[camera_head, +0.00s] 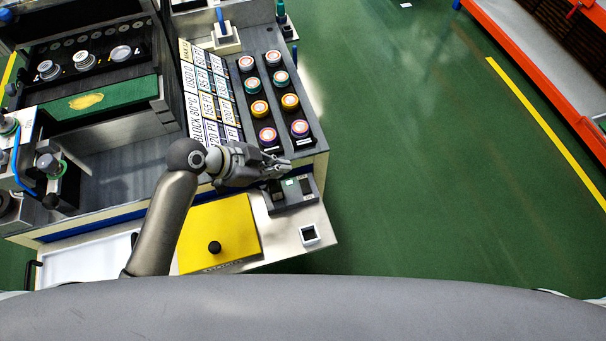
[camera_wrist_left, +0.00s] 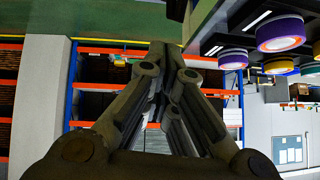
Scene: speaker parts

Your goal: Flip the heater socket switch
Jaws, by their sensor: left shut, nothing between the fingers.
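My left gripper (camera_head: 278,167) reaches in from the left in the head view, its fingers closed and empty. It is just above and beside a dark socket block (camera_head: 290,194) at the front right corner of the bench, which has dark switch-like squares and a small pale green patch. I cannot tell whether the fingers touch the block, and the gripper partly covers it. In the left wrist view the closed fingers (camera_wrist_left: 172,65) point away over the floor; the socket block is not clearly seen there. My right gripper is not in view.
Two rows of coloured round spools (camera_head: 260,108) stand behind the gripper, beside a panel of labels (camera_head: 207,90). A yellow plate with a black knob (camera_head: 214,247) and a small square holder (camera_head: 309,234) are in front. Green floor (camera_head: 420,180) is free to the right.

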